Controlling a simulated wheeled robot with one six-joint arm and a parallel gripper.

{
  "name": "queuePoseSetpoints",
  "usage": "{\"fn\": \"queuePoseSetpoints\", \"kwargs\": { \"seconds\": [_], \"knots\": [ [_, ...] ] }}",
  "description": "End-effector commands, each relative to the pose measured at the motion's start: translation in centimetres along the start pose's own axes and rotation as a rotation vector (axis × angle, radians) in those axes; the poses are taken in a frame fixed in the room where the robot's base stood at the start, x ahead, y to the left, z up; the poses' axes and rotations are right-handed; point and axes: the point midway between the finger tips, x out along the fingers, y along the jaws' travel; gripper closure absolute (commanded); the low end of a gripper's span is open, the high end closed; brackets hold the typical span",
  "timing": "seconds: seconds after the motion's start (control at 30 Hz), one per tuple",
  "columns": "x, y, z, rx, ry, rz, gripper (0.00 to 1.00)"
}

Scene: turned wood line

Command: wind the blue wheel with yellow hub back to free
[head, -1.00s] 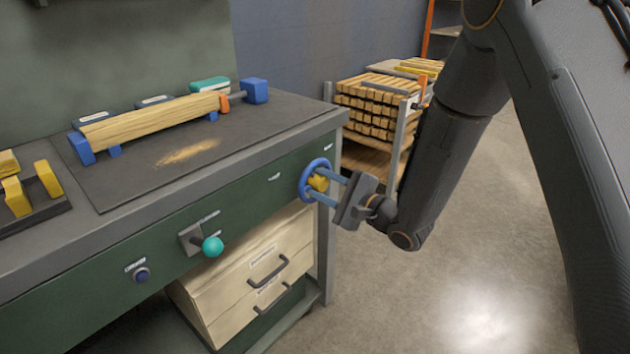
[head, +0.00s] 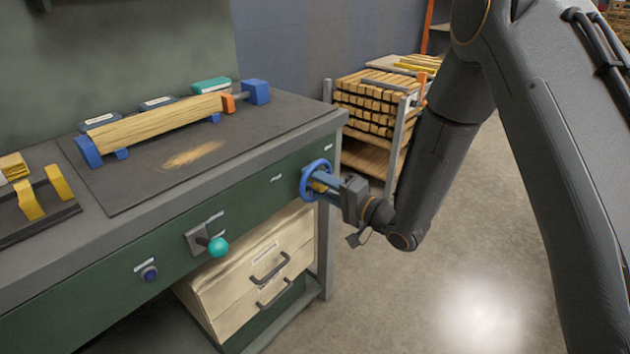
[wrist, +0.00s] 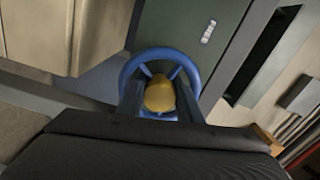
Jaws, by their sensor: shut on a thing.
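The blue wheel (head: 305,181) with its yellow hub (head: 319,187) is mounted on the green front panel of the bench, near its right end. My gripper (head: 322,181) reaches it from the right, its fingers shut on the wheel. In the wrist view the blue rim (wrist: 130,66) arches above the fingertips, and the yellow hub (wrist: 160,96) sits between the two fingers. The lower part of the wheel is hidden by my gripper. On the bench top a wooden workpiece (head: 155,123) lies between blue supports, with an orange piece (head: 228,103) at its right end.
A lever with a teal knob (head: 218,247) and a dark blue button (head: 150,273) are on the same panel, left of the wheel. Drawers (head: 230,290) stand below. A cart of stacked wood (head: 375,105) stands behind my arm. Floor to the right is clear.

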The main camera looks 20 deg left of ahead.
Motion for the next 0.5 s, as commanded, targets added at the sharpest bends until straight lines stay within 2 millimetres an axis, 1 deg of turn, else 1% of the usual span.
{"fn": "queuePoseSetpoints", "kwargs": {
  "seconds": [0.5],
  "knots": [
    [-0.11,0.32,-0.01,-0.487,0.0,0.003,0.9]
  ]
}}
